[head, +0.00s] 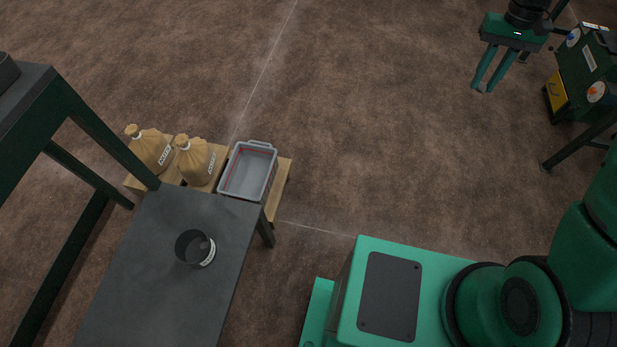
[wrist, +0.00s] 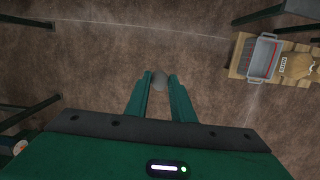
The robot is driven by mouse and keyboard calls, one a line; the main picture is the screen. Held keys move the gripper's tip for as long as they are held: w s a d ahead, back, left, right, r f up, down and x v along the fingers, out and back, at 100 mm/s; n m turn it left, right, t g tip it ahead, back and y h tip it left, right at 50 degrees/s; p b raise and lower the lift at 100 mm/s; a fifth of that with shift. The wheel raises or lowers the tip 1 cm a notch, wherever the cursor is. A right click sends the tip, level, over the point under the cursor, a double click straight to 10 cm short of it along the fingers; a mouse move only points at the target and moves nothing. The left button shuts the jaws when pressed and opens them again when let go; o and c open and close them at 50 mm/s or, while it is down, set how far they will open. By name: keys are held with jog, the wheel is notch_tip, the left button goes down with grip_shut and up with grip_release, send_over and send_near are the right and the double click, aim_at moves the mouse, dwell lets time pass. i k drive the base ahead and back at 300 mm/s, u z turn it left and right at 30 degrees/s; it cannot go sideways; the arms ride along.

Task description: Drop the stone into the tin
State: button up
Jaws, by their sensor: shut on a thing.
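My gripper (head: 483,89) is at the upper right of the head view, high above the brown floor and far from the table. In the wrist view, my gripper (wrist: 160,80) is shut on a grey, rounded stone (wrist: 159,83) between its green fingertips. In the head view the stone is too small to make out clearly. The tin (head: 195,249) is a dark, open-topped cylinder with a white label, upright on the dark table at the lower left. It is not seen in the wrist view.
The dark table (head: 165,270) is otherwise bare near the tin. Behind it, a grey crate (head: 249,171) and two tan sacks (head: 197,160) stand on a wooden pallet (head: 281,187). A dark green machine (head: 588,70) is at the far right. The floor between is clear.

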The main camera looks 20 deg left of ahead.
aim_at(194, 260)
jog(key=u, duration=0.3)
jog(key=i, duration=0.15)
jog(key=u, duration=1.85)
jog(key=k, duration=0.5)
jog(key=z, duration=0.25)
jog(key=i, duration=0.55)
